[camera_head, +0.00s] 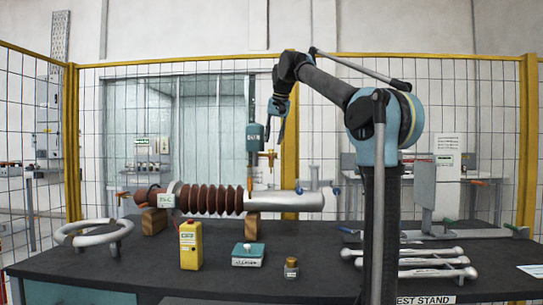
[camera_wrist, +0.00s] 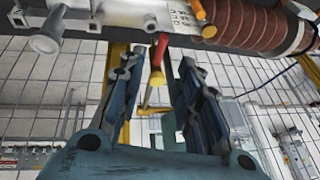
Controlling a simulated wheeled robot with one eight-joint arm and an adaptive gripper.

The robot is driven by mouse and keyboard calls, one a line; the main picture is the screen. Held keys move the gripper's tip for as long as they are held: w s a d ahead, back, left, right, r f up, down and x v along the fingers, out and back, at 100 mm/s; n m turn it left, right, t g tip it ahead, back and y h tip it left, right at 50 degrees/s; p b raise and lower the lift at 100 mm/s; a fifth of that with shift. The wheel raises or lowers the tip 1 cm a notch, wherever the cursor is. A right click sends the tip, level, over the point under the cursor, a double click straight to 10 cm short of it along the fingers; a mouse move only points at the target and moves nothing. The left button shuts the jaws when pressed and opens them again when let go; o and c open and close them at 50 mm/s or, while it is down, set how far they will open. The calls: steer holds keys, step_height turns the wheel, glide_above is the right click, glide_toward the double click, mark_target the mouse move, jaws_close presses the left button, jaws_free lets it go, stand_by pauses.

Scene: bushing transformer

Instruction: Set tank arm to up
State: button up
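The horizontal bushing with brown ribs (camera_head: 210,199) and a grey metal end (camera_head: 290,201) rests on wooden blocks on the dark table. In the wrist view its brown ribs (camera_wrist: 245,22) and pale metal body (camera_wrist: 115,14) cross the top. A red and yellow lever-like part (camera_wrist: 156,74) shows between my fingers; I cannot tell for sure whether it is the tank arm. My gripper (camera_head: 277,138) hangs fingers down above the bushing, beside a teal box (camera_head: 255,137). In the wrist view my gripper (camera_wrist: 157,70) is open, its fingers apart on either side of the lever-like part, with no clear contact.
Several grey rods (camera_head: 420,262) lie at the right. Yellow-framed mesh fencing (camera_head: 450,140) runs behind.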

mark_target(271, 152)
steer(key=x, duration=0.7)
steer(key=shift+f, duration=0.2)
jaws_close()
